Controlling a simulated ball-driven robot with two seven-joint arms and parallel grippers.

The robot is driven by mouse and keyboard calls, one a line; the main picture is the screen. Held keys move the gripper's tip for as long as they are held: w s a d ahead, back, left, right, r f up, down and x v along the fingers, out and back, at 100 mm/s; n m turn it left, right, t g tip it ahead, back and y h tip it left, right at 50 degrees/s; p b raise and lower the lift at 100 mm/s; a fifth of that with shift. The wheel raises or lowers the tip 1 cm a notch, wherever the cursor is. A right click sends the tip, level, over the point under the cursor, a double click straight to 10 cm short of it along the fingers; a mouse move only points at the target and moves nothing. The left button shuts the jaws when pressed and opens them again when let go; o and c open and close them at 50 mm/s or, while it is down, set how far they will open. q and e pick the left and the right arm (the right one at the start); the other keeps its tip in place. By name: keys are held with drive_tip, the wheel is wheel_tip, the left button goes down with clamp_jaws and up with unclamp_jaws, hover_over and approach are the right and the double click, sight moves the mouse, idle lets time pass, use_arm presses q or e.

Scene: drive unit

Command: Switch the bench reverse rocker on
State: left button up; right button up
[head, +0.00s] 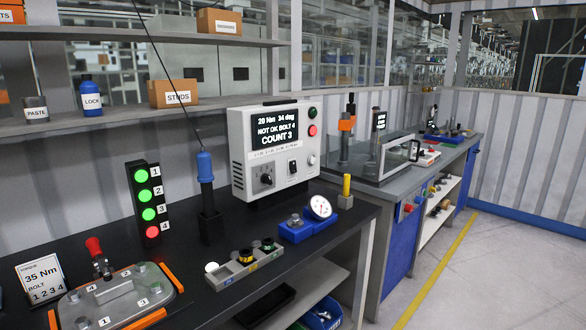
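A light grey control box (242,150) stands on the dark workbench in the head view. A small rocker-like switch (292,167) sits on its front, right of a dark rotary knob (266,180). Its label and which way it is pressed are too small to tell. The box's black screen (276,130) reads 20 Nm, 34 deg, NOT OK BOLT 4, COUNT 3. Neither of my grippers is in view.
A blue-topped tool (206,180) stands upright left of the box. A light tower (147,204) shows 1 to 3 green, 4 red. A dial gauge (319,207), a tray (245,266) and a clamped plate (117,300) occupy the bench front. The floor (480,270) at right is clear.

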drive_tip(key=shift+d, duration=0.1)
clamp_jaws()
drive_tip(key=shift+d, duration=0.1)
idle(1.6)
